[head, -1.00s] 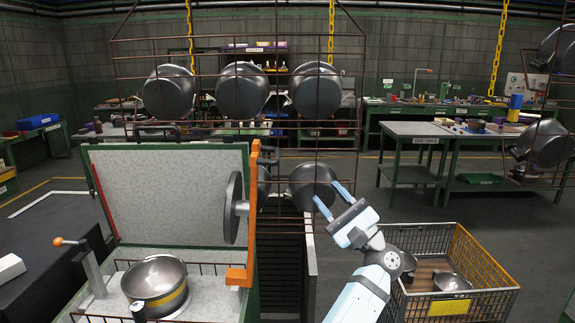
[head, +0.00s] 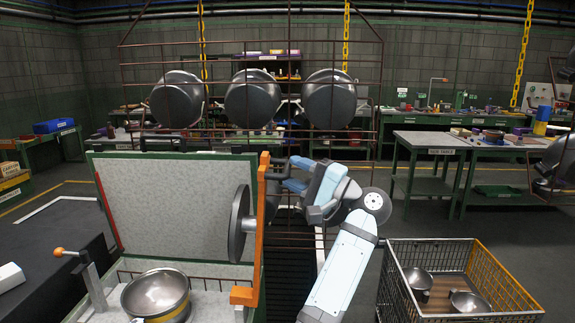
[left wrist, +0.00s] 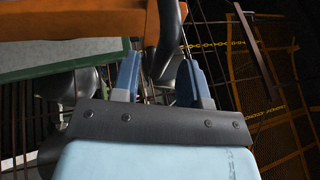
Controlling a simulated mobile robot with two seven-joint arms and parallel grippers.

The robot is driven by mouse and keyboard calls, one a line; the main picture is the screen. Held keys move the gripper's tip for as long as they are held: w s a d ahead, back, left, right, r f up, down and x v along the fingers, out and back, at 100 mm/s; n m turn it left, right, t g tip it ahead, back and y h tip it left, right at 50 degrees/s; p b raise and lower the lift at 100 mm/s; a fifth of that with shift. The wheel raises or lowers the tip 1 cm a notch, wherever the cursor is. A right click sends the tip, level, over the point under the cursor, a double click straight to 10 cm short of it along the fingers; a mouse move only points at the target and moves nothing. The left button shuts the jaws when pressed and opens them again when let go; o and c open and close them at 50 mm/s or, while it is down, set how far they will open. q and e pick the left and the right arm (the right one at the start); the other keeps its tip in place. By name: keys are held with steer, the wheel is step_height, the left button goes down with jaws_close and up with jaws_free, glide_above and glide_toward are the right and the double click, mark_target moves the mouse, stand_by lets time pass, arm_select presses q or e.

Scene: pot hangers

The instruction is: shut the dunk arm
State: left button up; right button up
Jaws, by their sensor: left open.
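The dunk arm (head: 260,225) is an upright orange bar with a grey round disc (head: 239,224) on its left side. It stands raised at the right edge of the open-lidded tank (head: 170,205). A dark handle (head: 275,170) sticks out near its top. My left gripper (head: 288,174) is open just right of the bar, its blue fingers pointing left at the handle. In the left wrist view the orange bar (left wrist: 75,22) crosses the top left. A dark curved handle part (left wrist: 168,45) shows at the open fingertips (left wrist: 160,66); contact is unclear. My right gripper is not in view.
Pots hang on a wire rack (head: 252,98) behind. A wire basket (head: 500,312) with pans stands at right. Floor is clear beyond it.

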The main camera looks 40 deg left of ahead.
arm_select(q)
steer(key=shift+x, duration=0.95)
steer(key=shift+a, duration=0.2)
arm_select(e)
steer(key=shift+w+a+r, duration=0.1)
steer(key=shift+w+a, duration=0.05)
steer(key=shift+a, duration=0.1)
